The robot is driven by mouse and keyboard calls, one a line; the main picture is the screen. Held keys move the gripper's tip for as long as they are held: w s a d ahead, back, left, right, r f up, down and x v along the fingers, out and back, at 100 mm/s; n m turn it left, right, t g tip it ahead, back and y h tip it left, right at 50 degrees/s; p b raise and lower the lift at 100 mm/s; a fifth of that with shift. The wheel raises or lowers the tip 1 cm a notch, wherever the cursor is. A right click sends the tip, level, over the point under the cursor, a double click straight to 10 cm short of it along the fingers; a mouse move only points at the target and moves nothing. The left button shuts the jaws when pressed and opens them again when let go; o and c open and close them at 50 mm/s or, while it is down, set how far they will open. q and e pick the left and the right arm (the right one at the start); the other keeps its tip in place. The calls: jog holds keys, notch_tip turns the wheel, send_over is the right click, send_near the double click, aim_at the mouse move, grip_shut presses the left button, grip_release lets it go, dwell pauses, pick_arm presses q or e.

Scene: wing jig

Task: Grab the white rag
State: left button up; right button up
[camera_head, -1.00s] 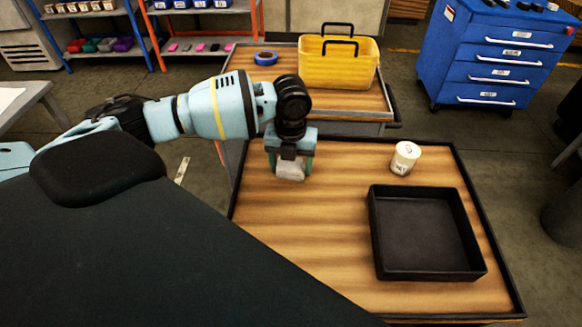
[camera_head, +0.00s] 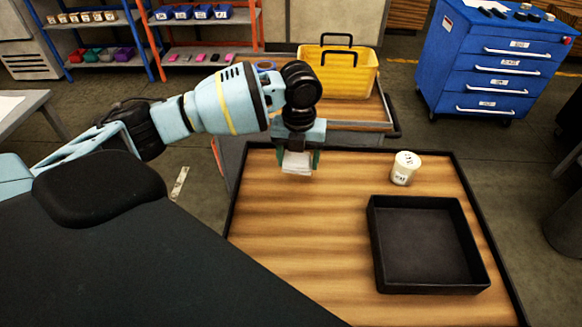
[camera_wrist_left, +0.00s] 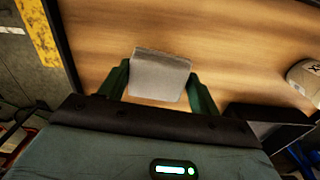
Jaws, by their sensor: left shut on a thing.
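The white rag (camera_head: 297,163) is a small, pale folded block between the fingers of my left gripper (camera_head: 298,168). My left gripper points down over the back left part of the wooden table top and is shut on the rag. In the left wrist view the rag (camera_wrist_left: 159,76) shows as a greyish square between the two green fingers (camera_wrist_left: 160,90). The rag appears raised above the wood. My right gripper is not in view.
A black open tray (camera_head: 383,245) sits empty on the right of the wooden table (camera_head: 300,240). A white cup-like container (camera_head: 404,168) stands behind it. A yellow bin (camera_head: 345,78) is on another cart behind. The table's front left is clear.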

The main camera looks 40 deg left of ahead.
pick_arm(q)
jog(key=w+d+b, duration=0.1)
jog(key=w, duration=0.3)
jog(key=w+d+b, duration=0.1)
jog(key=w, duration=0.3)
jog(key=w+d+b, duration=0.1)
jog(key=w, duration=0.3)
jog(key=shift+d+r, duration=0.3)
jog(key=shift+d, duration=0.05)
jog(key=shift+w+d+r+b, duration=0.2)
jog(key=shift+w+b, duration=0.15)
jog(key=shift+w, duration=0.15)
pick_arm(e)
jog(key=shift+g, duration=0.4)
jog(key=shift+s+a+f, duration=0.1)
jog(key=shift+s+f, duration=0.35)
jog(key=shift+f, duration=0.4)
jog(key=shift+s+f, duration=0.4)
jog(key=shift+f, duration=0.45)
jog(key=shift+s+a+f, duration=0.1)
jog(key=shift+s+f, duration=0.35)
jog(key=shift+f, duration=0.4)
